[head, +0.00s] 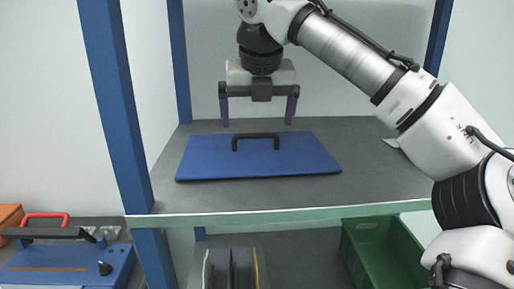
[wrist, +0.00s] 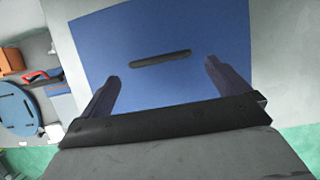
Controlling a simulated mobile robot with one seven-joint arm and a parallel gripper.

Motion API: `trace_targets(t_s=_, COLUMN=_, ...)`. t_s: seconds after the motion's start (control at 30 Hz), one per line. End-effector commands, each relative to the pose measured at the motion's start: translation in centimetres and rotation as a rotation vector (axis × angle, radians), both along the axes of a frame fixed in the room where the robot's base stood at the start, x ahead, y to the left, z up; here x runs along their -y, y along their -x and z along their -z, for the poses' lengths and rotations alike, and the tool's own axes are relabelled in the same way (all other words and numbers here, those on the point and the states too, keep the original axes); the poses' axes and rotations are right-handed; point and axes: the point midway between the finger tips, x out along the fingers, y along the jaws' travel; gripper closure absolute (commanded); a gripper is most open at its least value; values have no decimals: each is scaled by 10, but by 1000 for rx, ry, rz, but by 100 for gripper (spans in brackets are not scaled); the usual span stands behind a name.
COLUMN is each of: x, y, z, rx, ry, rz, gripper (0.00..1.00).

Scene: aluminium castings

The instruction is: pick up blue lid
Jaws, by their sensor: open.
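The blue lid (head: 210,163) is a flat blue plate with a black handle (head: 256,141) at its middle. It lies on the grey upper shelf in the head view. My gripper (head: 259,122) is open and empty above the lid, with its two fingers pointing down and spread to either side of the handle. In the wrist view the lid (wrist: 120,55) fills the upper middle. The handle (wrist: 160,59) shows there as a dark bar beyond and between the fingertips of my gripper (wrist: 161,72). The fingers touch nothing that I can see.
Blue posts (head: 115,105) frame the grey shelf (head: 370,180), which has a pale green front edge (head: 290,213). A green crate (head: 385,245) and upright discs (head: 231,270) sit below. A blue fixture with a red handle (head: 45,216) stands at lower left.

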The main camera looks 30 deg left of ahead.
Motion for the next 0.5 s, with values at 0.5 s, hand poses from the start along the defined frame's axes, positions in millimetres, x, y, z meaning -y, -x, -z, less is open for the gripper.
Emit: trace_targets(t_s=0.5, x=-13, y=-15, z=55, rx=1, ry=-1, rz=1, gripper=0)
